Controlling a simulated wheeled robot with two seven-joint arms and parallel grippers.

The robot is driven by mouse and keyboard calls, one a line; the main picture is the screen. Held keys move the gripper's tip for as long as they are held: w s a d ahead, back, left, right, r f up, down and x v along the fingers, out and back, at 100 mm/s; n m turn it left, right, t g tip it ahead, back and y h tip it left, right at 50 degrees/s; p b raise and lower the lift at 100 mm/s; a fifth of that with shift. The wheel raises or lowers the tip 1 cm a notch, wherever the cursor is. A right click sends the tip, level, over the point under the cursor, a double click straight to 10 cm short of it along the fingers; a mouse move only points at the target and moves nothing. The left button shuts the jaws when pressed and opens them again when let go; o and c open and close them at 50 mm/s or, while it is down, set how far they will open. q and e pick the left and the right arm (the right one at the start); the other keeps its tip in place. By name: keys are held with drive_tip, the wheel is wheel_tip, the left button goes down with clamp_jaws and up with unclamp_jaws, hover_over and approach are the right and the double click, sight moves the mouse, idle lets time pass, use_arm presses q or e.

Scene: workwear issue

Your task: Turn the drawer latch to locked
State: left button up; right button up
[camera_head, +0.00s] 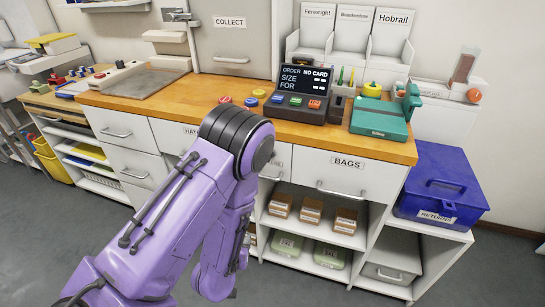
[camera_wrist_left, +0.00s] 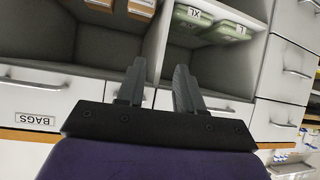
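The drawers are white fronts with bar handles under the wooden counter. The BAGS drawer (camera_head: 345,172) is right of centre in the head view and looks closed; it also shows upside down at the left in the wrist view (camera_wrist_left: 30,105). I cannot make out a latch on any drawer front; my arm hides part of the middle ones. A small metal fitting (camera_head: 178,15) sits on the wall unit left of the COLLECT panel. My left gripper (camera_wrist_left: 160,70) is open and empty, in front of the cabinet. In the head view my purple arm hides it. My right gripper is in neither view.
An order display (camera_head: 298,86) and a green device (camera_head: 385,114) stand on the wooden counter (camera_head: 195,97). A blue RETURNS box (camera_head: 440,185) stands at the right. Open shelves below hold brown boxes (camera_head: 311,209) and green packs (camera_head: 329,255). Grey floor is clear at the lower right.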

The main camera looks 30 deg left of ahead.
use_arm(q)
drive_tip(key=w+r+m+t+b, duration=0.1)
drive_tip(key=w+r+t, duration=0.2)
drive_tip(key=w+r, duration=0.35)
drive_tip(key=w+r+m+t, duration=0.1)
drive_tip(key=w+r+t, duration=0.25)
drive_tip(key=r, duration=0.55)
drive_tip(key=a+p+x, duration=0.1)
drive_tip(key=x, duration=0.9)
drive_tip(key=shift+r+p, duration=0.35)
drive_tip(key=shift+r, duration=0.05)
drive_tip(key=shift+t, duration=0.25)
clamp_jaws()
